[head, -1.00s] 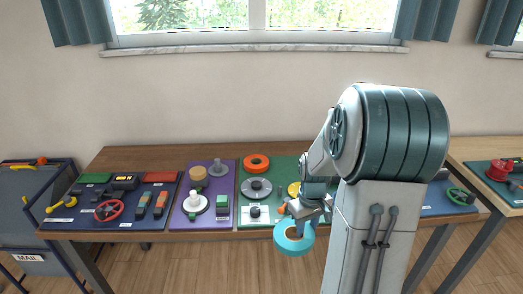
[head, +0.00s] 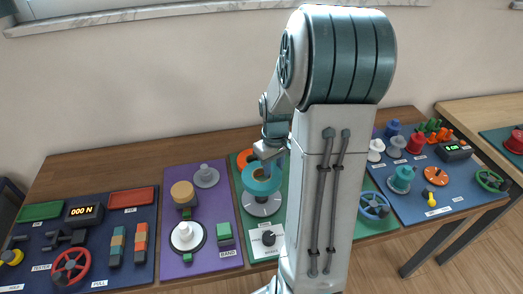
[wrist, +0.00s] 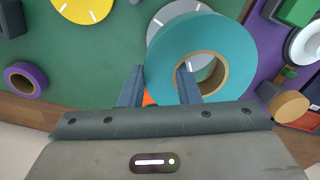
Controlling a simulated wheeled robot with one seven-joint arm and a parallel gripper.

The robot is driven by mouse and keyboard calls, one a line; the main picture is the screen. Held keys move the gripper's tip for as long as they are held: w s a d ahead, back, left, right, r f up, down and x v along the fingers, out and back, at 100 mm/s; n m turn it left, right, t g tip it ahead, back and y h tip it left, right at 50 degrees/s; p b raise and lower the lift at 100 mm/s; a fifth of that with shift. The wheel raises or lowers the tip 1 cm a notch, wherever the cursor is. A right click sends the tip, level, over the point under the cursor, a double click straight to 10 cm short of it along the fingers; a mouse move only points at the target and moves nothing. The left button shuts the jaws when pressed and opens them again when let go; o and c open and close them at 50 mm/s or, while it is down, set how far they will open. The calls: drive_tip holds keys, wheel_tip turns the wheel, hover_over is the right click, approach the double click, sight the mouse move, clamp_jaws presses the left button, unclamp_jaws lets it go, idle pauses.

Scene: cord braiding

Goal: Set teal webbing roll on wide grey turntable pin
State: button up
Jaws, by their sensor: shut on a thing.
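The teal webbing roll (head: 262,189) is a thick ring with a brown core, held in the air. My gripper (head: 273,152) is shut on its ring wall. In the wrist view, one finger of my gripper (wrist: 160,86) is in the hole and the other outside the teal webbing roll (wrist: 235,40). In the wrist view the grey turntable (wrist: 168,14) shows past the roll's upper left. Its pin is hidden by the roll.
An orange roll (head: 242,158) lies close behind the turntable. A dark knob on a white plate (head: 268,238) stands in front. The purple mat (head: 205,215) at left holds a tan roll (head: 182,192) and a white spool (head: 185,236). My arm hides the green mat's middle.

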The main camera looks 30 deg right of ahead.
drive_tip(key=shift+w, duration=0.25)
drive_tip(key=shift+f, duration=0.25)
drive_tip(key=shift+s+f+b, duration=0.15)
drive_tip(key=shift+f+b, duration=0.55)
drive_tip(key=shift+b, duration=0.15)
drive_tip(key=shift+f+b, duration=1.15)
drive_tip(key=shift+f, duration=0.35)
drive_tip(key=shift+f+b, duration=0.85)
drive_tip(key=shift+f, duration=0.3)
drive_tip(key=shift+f, duration=0.1)
